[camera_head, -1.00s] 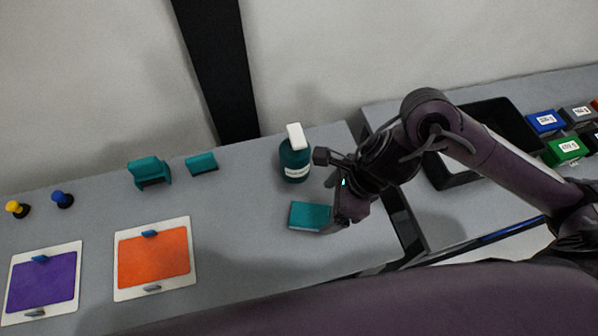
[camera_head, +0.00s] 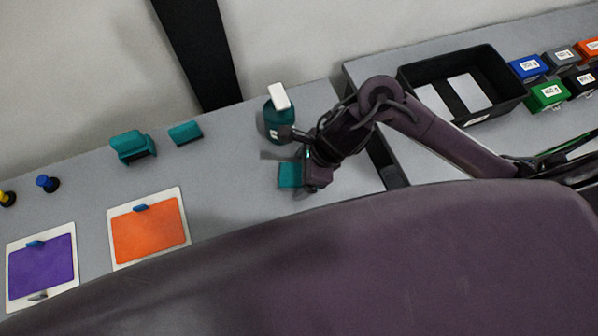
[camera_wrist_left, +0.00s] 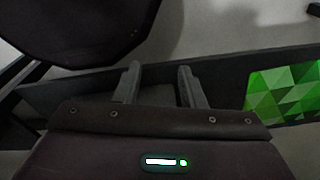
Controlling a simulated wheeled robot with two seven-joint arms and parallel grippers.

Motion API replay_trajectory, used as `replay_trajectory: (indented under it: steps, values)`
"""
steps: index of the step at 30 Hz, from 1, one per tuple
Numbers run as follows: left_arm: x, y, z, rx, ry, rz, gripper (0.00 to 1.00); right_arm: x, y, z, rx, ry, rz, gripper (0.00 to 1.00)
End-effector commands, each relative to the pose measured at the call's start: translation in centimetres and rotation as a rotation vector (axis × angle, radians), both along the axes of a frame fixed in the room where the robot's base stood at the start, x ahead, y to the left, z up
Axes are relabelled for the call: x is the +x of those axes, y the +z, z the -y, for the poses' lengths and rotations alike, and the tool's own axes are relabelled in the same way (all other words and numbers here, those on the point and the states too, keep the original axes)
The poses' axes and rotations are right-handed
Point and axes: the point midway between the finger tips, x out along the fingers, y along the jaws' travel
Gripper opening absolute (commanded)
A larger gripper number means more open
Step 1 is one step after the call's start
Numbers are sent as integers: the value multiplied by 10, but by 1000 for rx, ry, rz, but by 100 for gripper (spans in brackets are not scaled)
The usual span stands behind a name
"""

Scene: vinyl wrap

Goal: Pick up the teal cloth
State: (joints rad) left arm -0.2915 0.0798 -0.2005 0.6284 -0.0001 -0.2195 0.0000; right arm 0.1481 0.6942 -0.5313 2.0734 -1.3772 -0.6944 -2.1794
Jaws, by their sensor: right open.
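The teal cloth (camera_head: 289,175) lies folded as a small block on the grey table, in front of a teal bottle (camera_head: 272,122) with a white top. My right gripper (camera_head: 299,160) is open and low at the cloth's right side, and its hand hides part of that side. I cannot tell whether its fingers touch the cloth. One finger reaches close to the bottle's base. My left gripper (camera_wrist_left: 162,84) shows in the left wrist view with its two fingers apart and nothing between them.
A teal holder (camera_head: 132,147) and a teal block (camera_head: 185,132) stand left of the bottle. Orange (camera_head: 148,230) and purple (camera_head: 42,265) sheets lie further left. A black bin (camera_head: 405,75) holding pale cards and several labelled boxes sit on the right table.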

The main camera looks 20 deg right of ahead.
Motion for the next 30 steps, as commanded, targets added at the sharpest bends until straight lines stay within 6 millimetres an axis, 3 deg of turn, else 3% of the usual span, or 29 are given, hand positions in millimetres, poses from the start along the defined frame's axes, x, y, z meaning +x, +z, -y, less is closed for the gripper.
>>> replay_trajectory:
  steps: [4,16,25,30]
  values:
    - [-5,-1,-1,1,0,-7,36,0,0,0,1,0,0,83]
    - [-13,-2,-1,2,0,-19,36,0,1,0,1,0,0,33]
    - [-13,-1,-2,3,0,-19,36,1,5,0,2,1,2,33]
    - [-12,2,-2,3,0,-19,36,2,24,0,3,2,8,33]
